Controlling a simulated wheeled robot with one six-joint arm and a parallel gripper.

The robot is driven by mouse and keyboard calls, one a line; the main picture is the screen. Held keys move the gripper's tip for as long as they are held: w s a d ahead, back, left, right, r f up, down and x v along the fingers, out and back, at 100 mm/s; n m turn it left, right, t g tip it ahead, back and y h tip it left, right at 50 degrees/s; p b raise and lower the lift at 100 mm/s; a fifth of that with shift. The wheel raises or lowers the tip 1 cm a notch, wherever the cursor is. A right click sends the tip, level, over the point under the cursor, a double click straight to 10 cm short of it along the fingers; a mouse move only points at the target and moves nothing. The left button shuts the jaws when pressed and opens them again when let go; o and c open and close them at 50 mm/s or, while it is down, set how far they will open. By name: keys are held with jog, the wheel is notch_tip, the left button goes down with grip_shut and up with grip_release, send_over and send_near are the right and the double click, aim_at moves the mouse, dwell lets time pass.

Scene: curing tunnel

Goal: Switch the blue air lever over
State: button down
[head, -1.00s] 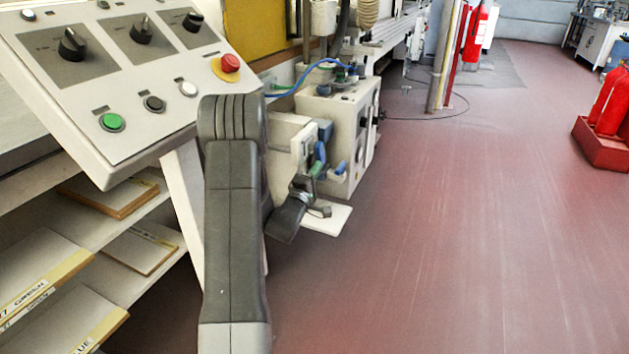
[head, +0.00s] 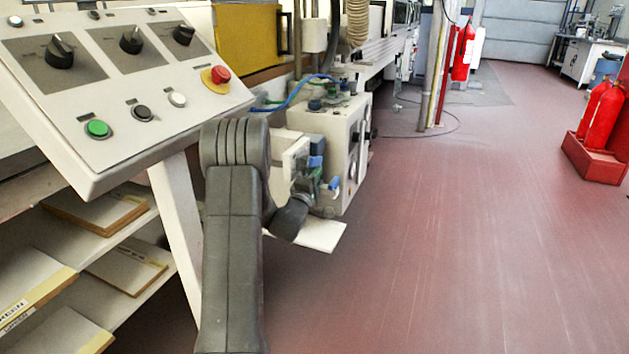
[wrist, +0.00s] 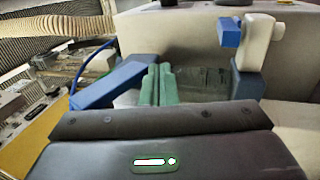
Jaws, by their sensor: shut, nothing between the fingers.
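The blue air lever seems to be the blue tab (wrist: 230,33) beside a white upright piece at the upper right of the wrist view. In the head view a small blue part (head: 315,161) near the pale valve box (head: 332,130) may be the same lever. My gripper (wrist: 158,84) is shut, its green fingertips together, with nothing between them. The tips appear left of and below the blue tab, apart from it in the picture; depth is hard to judge. In the head view my gripper (head: 312,187) is small and partly covered by my wrist.
A sloping control panel (head: 110,95) with knobs and buttons stands left of my arm, above shelves of boards (head: 95,212). A blue hose (head: 295,92) runs to the box top. Red floor (head: 470,230) is open at right, with red extinguishers (head: 600,115) beyond.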

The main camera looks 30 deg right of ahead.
jog(key=shift+w+d+r+t+h+b, duration=0.5)
jog(key=shift+d+r+h+b, duration=0.1)
jog(key=shift+b, duration=0.5)
jog(key=shift+f, duration=0.1)
dwell(1.1)
